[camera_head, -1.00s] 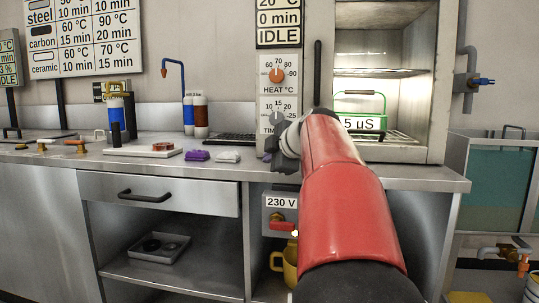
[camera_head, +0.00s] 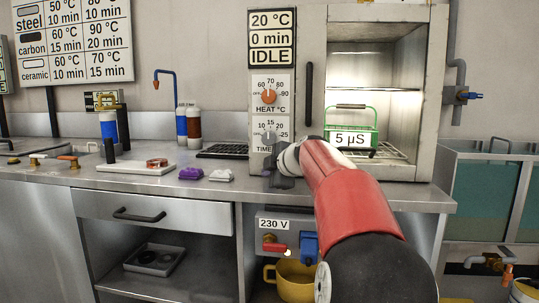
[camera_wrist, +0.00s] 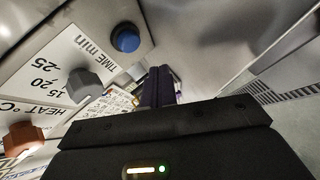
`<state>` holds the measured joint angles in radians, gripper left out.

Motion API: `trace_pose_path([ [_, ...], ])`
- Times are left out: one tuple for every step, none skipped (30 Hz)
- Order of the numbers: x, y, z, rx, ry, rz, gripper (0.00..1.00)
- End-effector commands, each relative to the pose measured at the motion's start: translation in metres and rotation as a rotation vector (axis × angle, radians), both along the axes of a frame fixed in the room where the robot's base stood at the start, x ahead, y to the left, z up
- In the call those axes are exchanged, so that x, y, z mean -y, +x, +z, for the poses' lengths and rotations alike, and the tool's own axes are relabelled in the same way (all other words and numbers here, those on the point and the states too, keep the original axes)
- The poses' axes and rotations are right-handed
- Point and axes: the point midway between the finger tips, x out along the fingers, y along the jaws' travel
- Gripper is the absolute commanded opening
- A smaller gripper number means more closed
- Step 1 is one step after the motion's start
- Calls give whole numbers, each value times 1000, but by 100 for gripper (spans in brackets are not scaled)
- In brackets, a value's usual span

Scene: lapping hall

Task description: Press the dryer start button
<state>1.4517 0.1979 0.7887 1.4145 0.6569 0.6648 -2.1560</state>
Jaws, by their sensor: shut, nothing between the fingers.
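The dryer (camera_head: 437,90) stands on the bench with its chamber open at the front. Its control panel (camera_head: 287,108) has a display (camera_head: 271,38) reading 20 °C, 0 min, IDLE, an orange HEAT knob (camera_head: 268,96) and a grey TIME knob (camera_head: 268,136). In the wrist view a round blue button (camera_wrist: 125,38) sits beyond the grey knob (camera_wrist: 84,85). My gripper (camera_head: 270,174) hides the button's place in the head view. In the wrist view my gripper (camera_wrist: 158,84) is shut and empty, its fingers to the right of the button and apart from it in the picture.
A green basket (camera_head: 359,114) marked 5 µS stands in the chamber. Left of the dryer on the bench lie a purple piece (camera_head: 190,174), a white piece (camera_head: 221,175) and a white tray (camera_head: 115,168). A 230 V box (camera_head: 273,238) and yellow mug (camera_head: 294,282) are below.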

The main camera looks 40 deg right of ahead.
Motion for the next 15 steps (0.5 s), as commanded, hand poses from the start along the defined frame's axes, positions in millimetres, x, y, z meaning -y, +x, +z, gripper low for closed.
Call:
trace_pose_path([
  [4, 4, 6, 0, 4, 1, 0],
  [6, 6, 4, 1, 4, 2, 0],
  [9, 10, 3, 1, 3, 3, 0],
  [12, 11, 3, 1, 3, 3, 0],
  [14, 13, 2, 2, 2, 3, 0],
  [16, 15, 2, 1, 2, 2, 0],
  [18, 17, 2, 1, 1, 3, 0],
  [20, 18, 1, 1, 1, 2, 0],
  [22, 19, 1, 0, 0, 1, 0],
  [22, 20, 0, 0, 0, 1, 0],
  [23, 20, 0, 0, 0, 1, 0],
  [24, 21, 0, 0, 0, 1, 0],
  [24, 21, 0, 1, 0, 1, 0],
  [24, 21, 0, 1, 0, 0, 0],
  [24, 21, 0, 1, 0, 0, 0],
])
